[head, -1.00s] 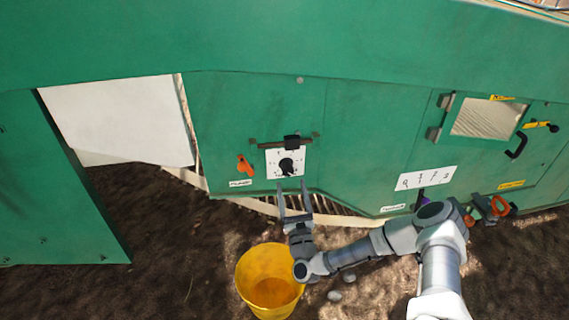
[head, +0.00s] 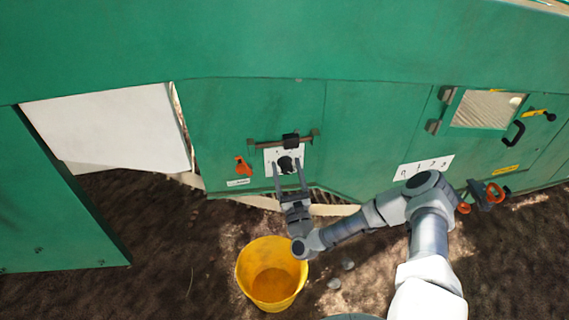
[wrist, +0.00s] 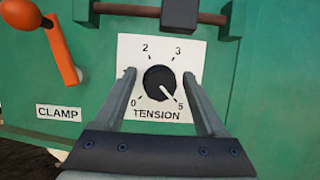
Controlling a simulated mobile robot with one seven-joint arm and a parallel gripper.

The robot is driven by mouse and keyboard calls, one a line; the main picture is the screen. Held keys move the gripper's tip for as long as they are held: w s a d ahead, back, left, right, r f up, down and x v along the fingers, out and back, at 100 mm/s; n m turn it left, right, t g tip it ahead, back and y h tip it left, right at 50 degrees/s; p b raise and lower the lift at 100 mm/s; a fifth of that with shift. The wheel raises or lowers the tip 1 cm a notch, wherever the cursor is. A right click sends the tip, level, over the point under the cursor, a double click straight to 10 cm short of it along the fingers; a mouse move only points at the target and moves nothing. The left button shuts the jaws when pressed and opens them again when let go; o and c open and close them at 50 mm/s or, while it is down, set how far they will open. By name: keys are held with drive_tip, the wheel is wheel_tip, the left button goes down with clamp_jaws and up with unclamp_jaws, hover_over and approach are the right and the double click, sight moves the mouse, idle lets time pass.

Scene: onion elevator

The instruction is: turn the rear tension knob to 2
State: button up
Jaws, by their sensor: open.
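The tension knob (wrist: 159,83) is black and round, on a white dial plate (wrist: 131,48) marked 0, 2, 3 and 5 with TENSION below. Its white pointer line aims at lower right, close to the 5. In the head view the knob (head: 287,164) shows on the green panel. My gripper (wrist: 162,76) is open, with one finger on each side of the knob. A gap shows between each finger and the knob, so I see no grip on it. The gripper also shows in the head view (head: 287,162), its fingers reaching up over the dial plate.
An orange clamp lever (wrist: 58,50) is left of the dial, above a CLAMP label (wrist: 59,112). A dark bar with a block (head: 291,141) crosses just above the dial. A yellow bucket (head: 271,296) stands on the soil below my gripper.

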idle(0.3)
clamp_jaws()
drive_tip(key=shift+w+n+y, duration=0.1)
drive_tip(key=shift+n+y, duration=0.3)
